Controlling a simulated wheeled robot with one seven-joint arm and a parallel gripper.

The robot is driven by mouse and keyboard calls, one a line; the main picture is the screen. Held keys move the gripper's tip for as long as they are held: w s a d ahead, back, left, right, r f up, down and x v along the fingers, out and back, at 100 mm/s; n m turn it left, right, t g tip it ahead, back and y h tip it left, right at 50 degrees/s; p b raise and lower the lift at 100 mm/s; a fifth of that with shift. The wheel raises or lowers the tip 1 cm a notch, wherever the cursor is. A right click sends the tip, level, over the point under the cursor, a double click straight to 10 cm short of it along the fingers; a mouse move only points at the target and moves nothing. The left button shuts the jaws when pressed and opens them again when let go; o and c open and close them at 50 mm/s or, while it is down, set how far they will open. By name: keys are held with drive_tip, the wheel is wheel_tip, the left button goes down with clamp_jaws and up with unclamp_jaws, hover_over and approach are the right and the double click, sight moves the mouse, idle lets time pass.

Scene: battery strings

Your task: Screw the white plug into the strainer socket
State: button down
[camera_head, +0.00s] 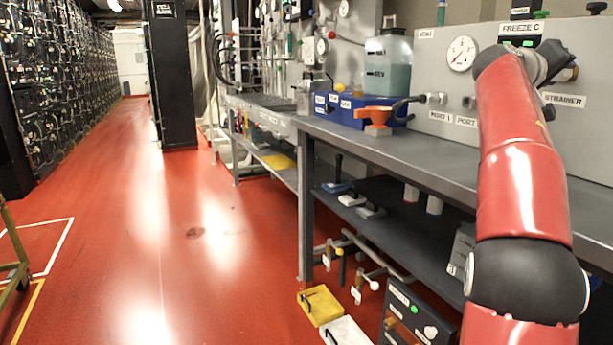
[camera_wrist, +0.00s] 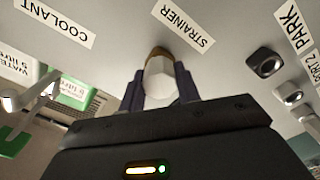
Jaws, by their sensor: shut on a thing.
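In the wrist view, my gripper (camera_wrist: 158,72) is shut on the white plug (camera_wrist: 159,80), with one dark finger on each side of it. The plug is against or very close to the grey panel, just beside the STRAINER label (camera_wrist: 183,22). A brass-coloured edge shows at the plug's far end. I cannot tell whether it belongs to the plug or to the strainer socket, and the seating is hidden. In the head view, my red arm reaches to the panel near the STRAINER label (camera_head: 564,101) and covers most of the plug area.
The grey panel (camera_head: 425,75) carries a gauge (camera_head: 461,53) and ports. The bench (camera_head: 430,155) holds a blue box (camera_head: 345,110).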

drive_tip(key=shift+m, duration=0.6)
drive_tip(key=m+b, duration=0.1)
drive_tip(key=m, duration=0.1)
drive_tip(key=shift+f+m, duration=0.15)
drive_tip(key=shift+m, duration=0.15)
drive_tip(key=m, duration=0.2)
drive_tip(key=shift+m, duration=0.3)
drive_tip(key=shift+m, duration=0.3)
drive_tip(key=m+b, duration=0.1)
drive_tip(key=m, duration=0.4)
drive_tip(key=shift+m, duration=0.3)
